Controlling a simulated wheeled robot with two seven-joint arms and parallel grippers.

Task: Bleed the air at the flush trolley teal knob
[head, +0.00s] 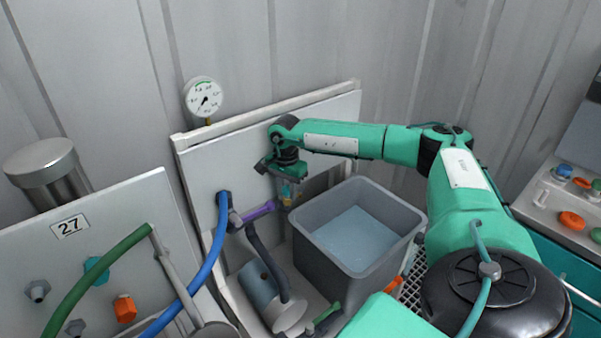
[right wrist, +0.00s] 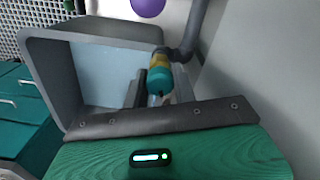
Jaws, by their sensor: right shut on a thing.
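The teal knob (right wrist: 160,80) sits on a yellow collar at a grey pipe in the right wrist view. In the head view the teal knob (head: 287,191) shows just below my right gripper (head: 286,182). My right gripper (right wrist: 158,97) is shut on the knob; its jaws are partly hidden in both views. The flush trolley (head: 223,158) has a pale upright panel, with the knob in front of it. A round pressure gauge (head: 204,97) stands above the panel's top edge. My left gripper is in neither view.
A grey tub (head: 343,268) of pale blue water stands right beside the knob. A purple handle (head: 258,211) and a blue hose (head: 212,252) are to its left. Panel 27 (head: 130,205) and a green hose (head: 92,273) are at lower left. A bench (head: 548,208) stands at right.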

